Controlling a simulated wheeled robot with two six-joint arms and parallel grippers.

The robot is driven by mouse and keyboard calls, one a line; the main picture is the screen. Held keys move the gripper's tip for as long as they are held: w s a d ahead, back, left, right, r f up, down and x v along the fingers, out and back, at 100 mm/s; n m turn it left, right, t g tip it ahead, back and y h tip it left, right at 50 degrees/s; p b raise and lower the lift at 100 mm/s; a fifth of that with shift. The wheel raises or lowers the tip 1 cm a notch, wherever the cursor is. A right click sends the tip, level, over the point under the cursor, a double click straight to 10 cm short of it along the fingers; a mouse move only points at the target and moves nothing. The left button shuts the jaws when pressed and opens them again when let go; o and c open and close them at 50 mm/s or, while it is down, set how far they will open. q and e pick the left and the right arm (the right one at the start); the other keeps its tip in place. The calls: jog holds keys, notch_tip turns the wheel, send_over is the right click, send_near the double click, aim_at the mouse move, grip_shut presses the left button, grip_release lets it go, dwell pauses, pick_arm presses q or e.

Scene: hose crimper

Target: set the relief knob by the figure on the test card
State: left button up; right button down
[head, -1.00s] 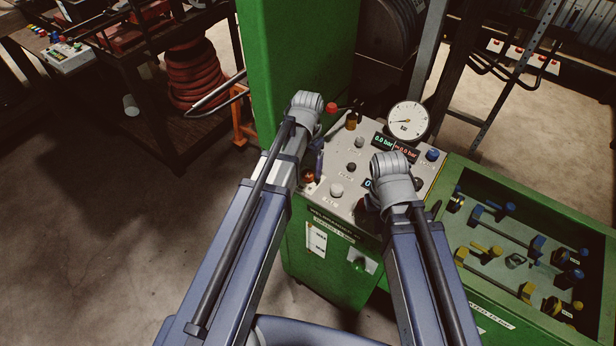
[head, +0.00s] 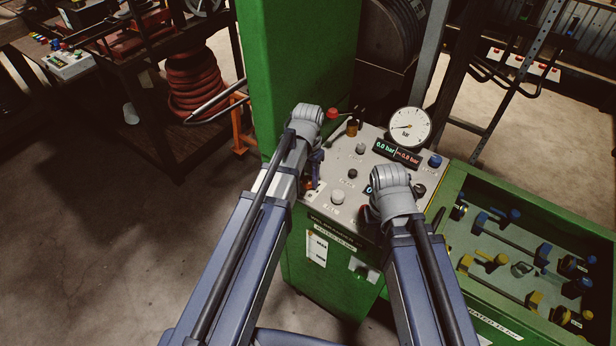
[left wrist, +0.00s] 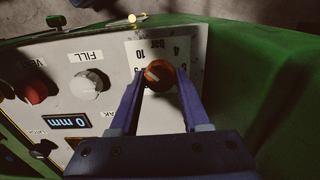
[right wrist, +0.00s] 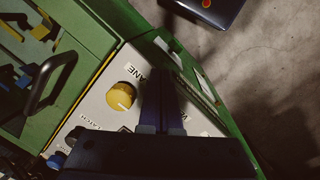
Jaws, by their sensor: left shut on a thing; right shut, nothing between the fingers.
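The relief knob (left wrist: 158,75) is orange-red with a pale pointer line, on a white scale plate marked "bar" with figures around it, among them 10. My left gripper (left wrist: 160,76) is shut on it, one finger on each side. In the head view my left gripper (head: 314,178) is at the panel's left edge and mostly hides the knob. My right gripper (right wrist: 162,70) is shut and empty above the panel's near right part, beside a yellow knob (right wrist: 121,96). A white card (head: 317,247) is on the green front; its writing is too small to read.
The panel (head: 345,178) carries several knobs, a dial gauge (head: 410,126) and a display (head: 397,152) showing 0.0 bar twice. A green tray of fittings (head: 487,322) stands at right. A tall green cabinet (head: 297,60) rises behind. Floor at left is clear.

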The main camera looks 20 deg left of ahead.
pick_arm(q)
grip_shut()
jog(key=shift+n, duration=0.3)
jog(key=n, duration=0.3)
jog(key=shift+n, duration=2.5)
jog(key=o, duration=0.9)
grip_release()
